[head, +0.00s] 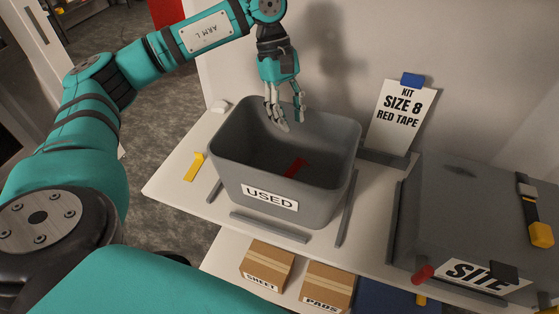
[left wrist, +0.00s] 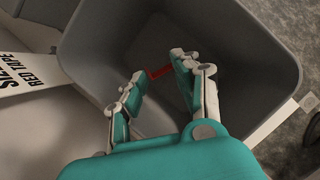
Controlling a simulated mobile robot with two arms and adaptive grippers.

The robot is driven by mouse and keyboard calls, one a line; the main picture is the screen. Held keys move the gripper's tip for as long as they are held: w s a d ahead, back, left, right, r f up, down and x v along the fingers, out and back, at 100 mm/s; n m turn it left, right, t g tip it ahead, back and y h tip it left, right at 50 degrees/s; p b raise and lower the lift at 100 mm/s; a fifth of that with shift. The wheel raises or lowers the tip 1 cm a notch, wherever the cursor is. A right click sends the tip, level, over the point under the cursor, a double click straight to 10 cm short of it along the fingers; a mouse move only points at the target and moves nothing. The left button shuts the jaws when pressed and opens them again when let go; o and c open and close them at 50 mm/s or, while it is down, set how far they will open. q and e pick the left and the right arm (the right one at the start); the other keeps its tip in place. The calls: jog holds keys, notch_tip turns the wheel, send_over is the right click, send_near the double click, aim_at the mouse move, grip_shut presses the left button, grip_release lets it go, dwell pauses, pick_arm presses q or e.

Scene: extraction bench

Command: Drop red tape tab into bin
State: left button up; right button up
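The red tape tab (head: 296,167) lies inside the grey bin labelled USED (head: 230,172), low in it near the front wall. In the left wrist view the red tab (left wrist: 160,72) shows between and beyond my fingertips, inside the bin (left wrist: 240,70). My left gripper (head: 285,115) hangs over the back part of the bin, pointing down, above the tab and apart from it. Its fingers are spread with nothing between them; the left wrist view (left wrist: 157,82) shows the gap. My right gripper is not in view.
A sign reading KIT SIZE 8 RED TAPE (head: 402,112) stands behind right of the bin. A grey case (head: 465,200) is at the right. A yellow tab (head: 194,167) lies left of the bin. Cardboard boxes (head: 328,285) sit on the lower shelf.

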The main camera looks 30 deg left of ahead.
pick_arm(q)
jog(key=v, duration=1.2)
jog(key=shift+s, duration=0.1)
dwell(0.4)
